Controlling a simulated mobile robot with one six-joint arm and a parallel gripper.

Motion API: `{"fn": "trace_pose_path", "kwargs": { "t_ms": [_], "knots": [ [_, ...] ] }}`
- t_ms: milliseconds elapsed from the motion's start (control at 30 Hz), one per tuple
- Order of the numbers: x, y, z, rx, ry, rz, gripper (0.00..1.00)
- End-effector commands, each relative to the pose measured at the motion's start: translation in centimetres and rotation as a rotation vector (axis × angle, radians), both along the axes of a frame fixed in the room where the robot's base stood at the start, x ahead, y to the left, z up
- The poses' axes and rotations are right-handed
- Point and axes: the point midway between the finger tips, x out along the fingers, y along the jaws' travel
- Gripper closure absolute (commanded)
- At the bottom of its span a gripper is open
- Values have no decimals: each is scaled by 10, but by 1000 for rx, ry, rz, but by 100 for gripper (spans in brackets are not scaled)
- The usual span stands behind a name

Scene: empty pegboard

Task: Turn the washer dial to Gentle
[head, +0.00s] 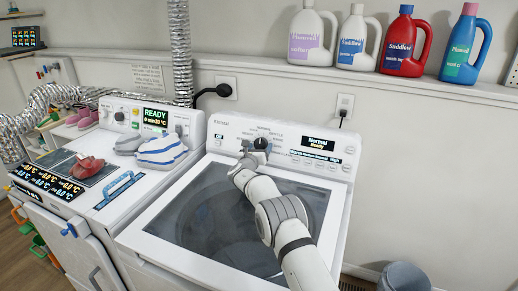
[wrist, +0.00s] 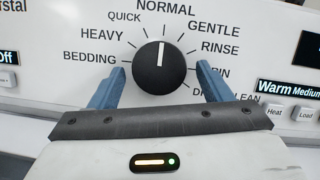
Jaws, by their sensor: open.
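The washer (head: 150,237) is a white top-loader with a dark glass lid and a slanted control panel. Its round black dial (wrist: 162,67) has a white pointer line pointing up at NORMAL. The GENTLE label (wrist: 214,29) is just right of NORMAL, before RINSE. In the head view the dial (head: 261,143) shows just above my gripper (head: 250,152). In the wrist view my gripper (wrist: 161,82) is open, with one blue finger on each side of the dial's lower half. I cannot tell whether the fingers touch the dial. A panel screen (head: 317,142) reads Normal.
A second white machine (head: 150,113) with a READY display stands at the left, with striped cloth (head: 162,152) on top. Several detergent bottles (head: 403,45) stand on the ledge above. Panel buttons (wrist: 274,111) lie right of the dial. The wall at right is clear.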

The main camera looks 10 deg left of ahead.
Motion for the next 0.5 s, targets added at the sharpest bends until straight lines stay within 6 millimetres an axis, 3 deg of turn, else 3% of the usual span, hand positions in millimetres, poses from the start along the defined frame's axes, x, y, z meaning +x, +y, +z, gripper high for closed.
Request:
{"fn": "trace_pose_path", "kwargs": {
  "t_ms": [500],
  "knots": [
    [0, 0, 0, 0, 0, 0, 67]
  ]
}}
